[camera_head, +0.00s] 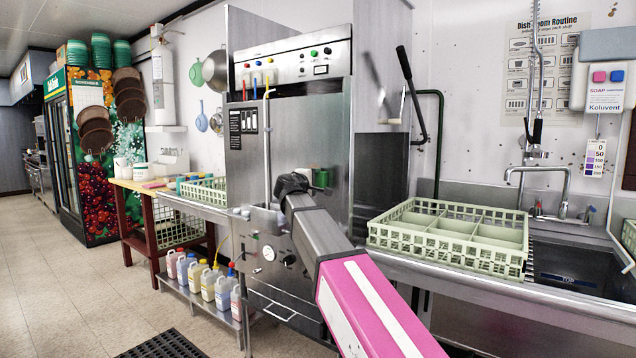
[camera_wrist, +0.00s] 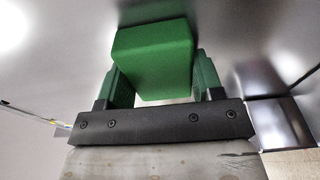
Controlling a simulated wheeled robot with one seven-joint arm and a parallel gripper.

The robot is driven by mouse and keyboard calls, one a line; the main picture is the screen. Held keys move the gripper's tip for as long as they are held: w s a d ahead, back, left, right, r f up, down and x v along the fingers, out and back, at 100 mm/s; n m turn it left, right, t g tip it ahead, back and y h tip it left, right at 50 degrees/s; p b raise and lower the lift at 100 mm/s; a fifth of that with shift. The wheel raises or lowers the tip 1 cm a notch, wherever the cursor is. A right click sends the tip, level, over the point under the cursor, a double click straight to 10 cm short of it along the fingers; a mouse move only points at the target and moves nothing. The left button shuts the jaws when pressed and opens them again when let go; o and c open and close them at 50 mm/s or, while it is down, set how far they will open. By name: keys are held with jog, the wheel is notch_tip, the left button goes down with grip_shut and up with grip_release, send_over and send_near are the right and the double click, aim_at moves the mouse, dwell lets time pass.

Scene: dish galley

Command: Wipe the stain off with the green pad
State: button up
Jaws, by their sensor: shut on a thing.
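The green pad (camera_wrist: 153,58) is a block held between the green fingers of my gripper (camera_wrist: 160,84) in the wrist view. In the head view the pad (camera_head: 321,178) shows as a small green patch beside my gripper (camera_head: 305,180), in front of the steel front of the dish machine (camera_head: 250,170). The pad is close to grey metal; I cannot tell whether it touches. I cannot make out the stain in either view; the pad and my arm hide part of the steel front.
A pale green dish rack (camera_head: 450,243) sits on the steel counter at the right, beside a sink (camera_head: 575,268) with a tap. Another rack (camera_head: 205,190) is left of the machine, above a low shelf of several bottles (camera_head: 208,284).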

jog(key=w+a+r, duration=0.1)
jog(key=w+a, duration=0.3)
jog(key=shift+a+r, duration=0.3)
jog(key=shift+a, duration=0.05)
jog(key=shift+s+d, duration=1.3)
jog(key=shift+d, duration=0.3)
jog(key=shift+s+d, duration=1.25)
jog(key=shift+d, duration=0.3)
jog(key=shift+c, duration=0.3)
jog(key=shift+a, duration=0.1)
jog(key=shift+a+v, duration=0.15)
jog(key=shift+v, duration=1.3)
jog(key=shift+a+v, duration=0.15)
jog(key=shift+v, duration=1.35)
jog(key=shift+w, duration=0.2)
jog(key=v, duration=0.3)
jog(key=shift+a, duration=0.1)
